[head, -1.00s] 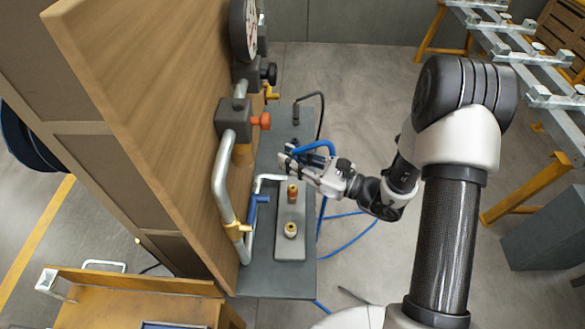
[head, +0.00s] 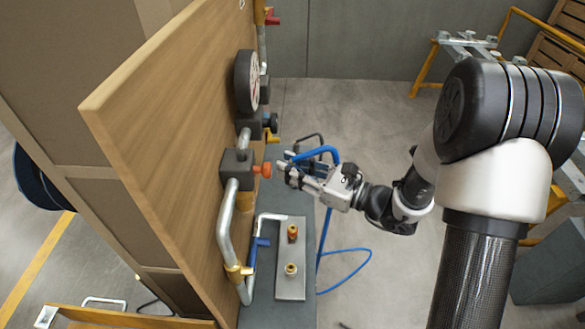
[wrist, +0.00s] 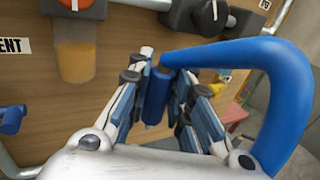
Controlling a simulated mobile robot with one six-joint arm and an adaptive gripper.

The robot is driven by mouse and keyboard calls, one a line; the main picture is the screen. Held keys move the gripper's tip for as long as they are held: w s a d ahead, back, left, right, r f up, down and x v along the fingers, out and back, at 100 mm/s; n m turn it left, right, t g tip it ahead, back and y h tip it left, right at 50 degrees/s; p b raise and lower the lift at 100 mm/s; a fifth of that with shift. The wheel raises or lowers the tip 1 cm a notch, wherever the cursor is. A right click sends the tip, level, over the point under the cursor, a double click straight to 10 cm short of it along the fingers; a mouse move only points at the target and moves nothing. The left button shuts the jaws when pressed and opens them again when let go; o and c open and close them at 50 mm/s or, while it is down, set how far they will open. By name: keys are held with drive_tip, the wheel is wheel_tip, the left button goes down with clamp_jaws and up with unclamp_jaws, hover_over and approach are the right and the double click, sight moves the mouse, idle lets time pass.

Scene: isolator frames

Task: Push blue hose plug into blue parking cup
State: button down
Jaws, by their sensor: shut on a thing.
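My gripper (head: 284,172) is shut on the blue hose plug, held in the air in front of the wooden panel. Two brass fittings stand on the grey plate below, one with a red top (head: 292,233) and one paler (head: 291,270). I cannot make out a blue parking cup.
The wooden panel (head: 165,130) stands left of my gripper. A valve with an orange knob (head: 265,170) is close to the fingertips. A pipe with a blue lever (head: 252,250) and a gauge (head: 247,80) are on the panel.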

sight(293, 163)
drive_tip(key=shift+r+p, duration=1.45)
drive_tip(key=shift+r, duration=0.35)
drive_tip(key=shift+f, duration=0.1)
